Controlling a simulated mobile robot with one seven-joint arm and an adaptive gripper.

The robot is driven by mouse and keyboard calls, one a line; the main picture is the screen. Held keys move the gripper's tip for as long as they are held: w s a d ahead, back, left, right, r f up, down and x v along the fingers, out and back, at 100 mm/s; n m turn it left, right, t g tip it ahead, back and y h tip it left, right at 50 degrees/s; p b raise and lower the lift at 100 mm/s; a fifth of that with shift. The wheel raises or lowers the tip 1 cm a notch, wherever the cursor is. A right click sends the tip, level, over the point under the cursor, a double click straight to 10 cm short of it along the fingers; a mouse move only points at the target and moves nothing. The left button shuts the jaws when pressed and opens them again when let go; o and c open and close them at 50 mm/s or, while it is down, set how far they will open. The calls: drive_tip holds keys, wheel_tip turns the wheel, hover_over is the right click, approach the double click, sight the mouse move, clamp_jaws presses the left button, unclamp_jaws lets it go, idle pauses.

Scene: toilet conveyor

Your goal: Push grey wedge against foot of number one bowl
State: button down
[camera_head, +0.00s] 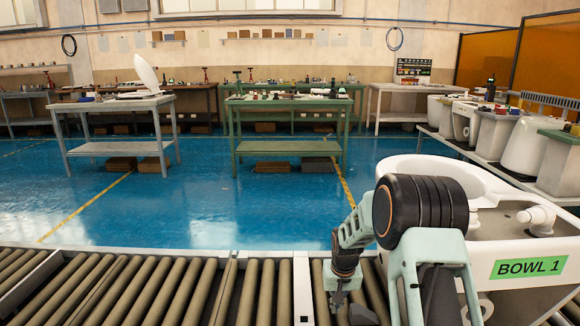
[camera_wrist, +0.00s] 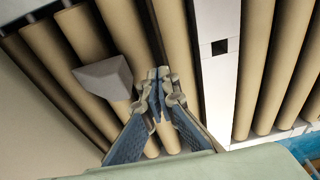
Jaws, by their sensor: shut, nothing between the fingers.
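The number one bowl (camera_head: 480,252) is a white toilet bowl with a green "BOWL 1" label, standing on the conveyor at the right, partly behind my arm. The grey wedge (camera_wrist: 104,76) lies on the rollers in the wrist view, left of my fingertips; in the head view I cannot make it out. My gripper (camera_wrist: 157,76) is shut and empty, pointing down at the rollers close beside the wedge. I cannot tell whether they touch. A pale surface (camera_wrist: 35,110) left of the wedge may be the bowl's side. The foot's contact with the wedge is not clear.
Conveyor rollers (camera_head: 150,290) run across the front, split by a white crosspiece (camera_wrist: 217,75) with a square hole. Blue floor (camera_head: 230,205) lies open beyond. Grey and green workbenches stand farther back. A bench (camera_head: 455,143) at the right holds several bowls and cisterns.

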sight(354, 310)
drive_tip(key=shift+f+b, duration=1.15)
drive_tip(key=shift+f, duration=0.85)
drive_tip(key=shift+r, duration=0.25)
drive_tip(key=shift+d+p, duration=0.5)
drive_tip(key=shift+d, duration=2.55)
idle(2.0)
drive_tip(key=shift+a, duration=0.15)
drive_tip(key=shift+a, duration=0.3)
